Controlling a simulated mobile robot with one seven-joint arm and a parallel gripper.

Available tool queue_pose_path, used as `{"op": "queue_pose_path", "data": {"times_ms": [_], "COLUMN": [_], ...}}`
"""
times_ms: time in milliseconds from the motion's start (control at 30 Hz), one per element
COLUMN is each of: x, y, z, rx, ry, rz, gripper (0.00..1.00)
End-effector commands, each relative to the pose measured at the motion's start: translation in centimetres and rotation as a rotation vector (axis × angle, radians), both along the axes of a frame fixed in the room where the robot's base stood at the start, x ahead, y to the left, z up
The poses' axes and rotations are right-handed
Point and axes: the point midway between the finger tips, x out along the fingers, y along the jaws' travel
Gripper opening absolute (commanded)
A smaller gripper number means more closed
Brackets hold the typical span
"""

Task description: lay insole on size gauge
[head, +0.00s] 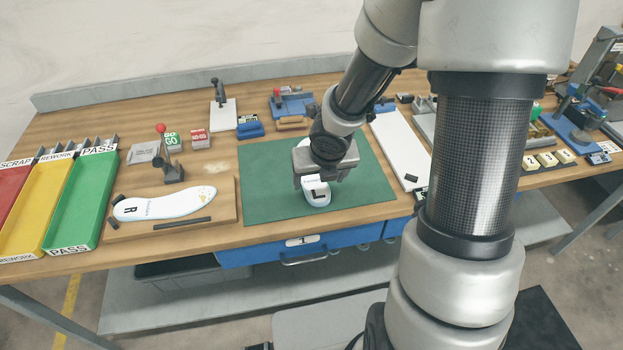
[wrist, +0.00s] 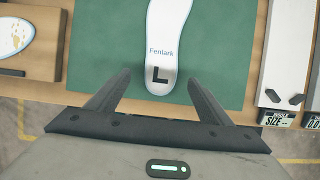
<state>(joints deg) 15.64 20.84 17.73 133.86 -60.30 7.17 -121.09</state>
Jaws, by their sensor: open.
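A white insole marked "Fenlark" and "L" (wrist: 168,45) lies flat on the green mat (wrist: 215,50); its heel points towards me. In the head view the insole (head: 317,195) is partly hidden under my gripper (head: 325,180). In the wrist view my gripper (wrist: 158,78) is open, with one finger on each side of the heel and gaps between. I cannot tell its height above the mat. The size gauge, a long white plate (head: 398,145), stands right of the mat. Its near end shows in the wrist view (wrist: 285,60) with dark stops and a "SIZE --" display (wrist: 277,119).
Another insole marked "R" (head: 165,205) lies on a wooden board (head: 226,212) at the left. Red, yellow and green bins (head: 80,205) stand at the far left. GO and NO-GO blocks and small fixtures stand behind. A second display (wrist: 313,121) is right of the gauge.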

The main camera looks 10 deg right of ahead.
Motion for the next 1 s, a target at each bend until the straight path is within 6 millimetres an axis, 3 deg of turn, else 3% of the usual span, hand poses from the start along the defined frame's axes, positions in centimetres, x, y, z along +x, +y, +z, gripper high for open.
{"op": "queue_pose_path", "data": {"times_ms": [167, 433, 700, 733, 1000], "x": [0.2, 1.0, 1.3, 1.3, 1.3], "y": [-0.1, -0.2, -0.2, -0.3, -0.2], "z": [-1.1, -5.0, -5.2, -5.2, -5.2], "rx": [0.0, 0.0, -0.001, -0.001, -0.001], "ry": [0.0, 0.001, 0.0, 0.0, 0.0], "rz": [-0.001, 0.0, -0.001, -0.001, -0.001], "gripper": [0.74, 0.74, 0.74, 0.72, 0.3]}}
